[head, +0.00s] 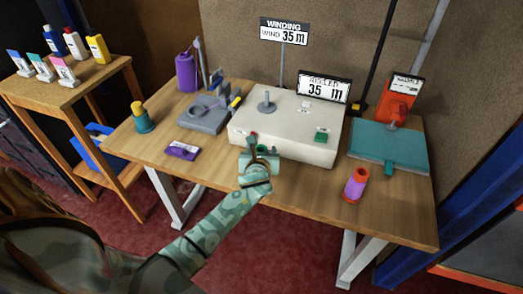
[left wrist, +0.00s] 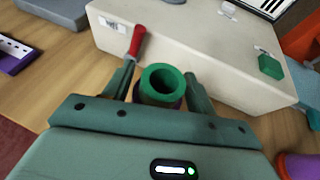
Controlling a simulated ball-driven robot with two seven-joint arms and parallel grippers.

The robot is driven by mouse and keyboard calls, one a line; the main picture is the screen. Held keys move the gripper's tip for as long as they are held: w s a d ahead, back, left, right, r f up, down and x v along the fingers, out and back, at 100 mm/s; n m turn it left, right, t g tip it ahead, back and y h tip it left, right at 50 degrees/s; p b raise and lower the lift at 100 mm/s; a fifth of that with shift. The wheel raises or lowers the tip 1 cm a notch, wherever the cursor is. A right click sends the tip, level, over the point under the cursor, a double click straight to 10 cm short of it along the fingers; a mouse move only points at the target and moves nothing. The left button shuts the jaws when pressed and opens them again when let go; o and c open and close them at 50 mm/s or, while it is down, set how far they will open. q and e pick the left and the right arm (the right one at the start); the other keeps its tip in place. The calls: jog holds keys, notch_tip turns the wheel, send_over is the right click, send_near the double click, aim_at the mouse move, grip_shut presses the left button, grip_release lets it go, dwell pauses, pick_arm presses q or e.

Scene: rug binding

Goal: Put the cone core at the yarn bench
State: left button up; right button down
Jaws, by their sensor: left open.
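A hollow core with a green rim (left wrist: 161,82) and a darker body stands on the wooden bench (head: 305,198) in front of the cream machine. In the left wrist view it sits between the two fingers of my left gripper (left wrist: 160,90). In the head view my left gripper (head: 262,158) is at the machine's front and hides most of this core. The gripper is open. A second hollow core, purple with an orange rim (head: 355,185), stands to the right. I cannot tell which one the task calls the cone core. My right gripper is not in view.
The cream machine (head: 270,135) has a red-handled lever (left wrist: 137,40) close to the left finger. A teal board (head: 388,148) is right, a grey device (head: 204,115) and purple card (head: 182,150) left. A teal-and-yellow cone (head: 143,120) stands at the left edge. The front right bench is mostly clear.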

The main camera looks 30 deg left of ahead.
pick_arm(q)
jog(key=p+v, duration=0.3)
jog(key=v, duration=0.8)
jog(key=shift+s+d, duration=0.1)
jog(key=shift+s, duration=0.05)
jog(key=s+d+f+n+g+h, duration=0.25)
jog(key=s+f+n, duration=0.35)
jog(key=s+f, duration=0.5)
jog(key=s+d+f+n+g+h, duration=0.15)
jog(key=s+f+n+g, duration=0.35)
jog(key=f, duration=1.1)
jog(key=s+f+n+g, duration=0.1)
jog(key=s+f+n, duration=0.2)
jog(key=s, duration=0.6)
jog(key=s+a+f+n+g+h, duration=0.1)
jog(key=s+f+n, duration=0.3)
jog(key=s+n, duration=0.3)
jog(key=s+f+n+g+h, duration=0.1)
jog(key=s+f+n, duration=0.2)
jog(key=s, duration=1)
jog(key=n, duration=0.2)
jog(key=shift+a+f+n+g, duration=0.15)
jog(key=shift+f+n+g, duration=0.15)
jog(key=shift+f+g, duration=0.1)
jog(key=shift+s, duration=0.15)
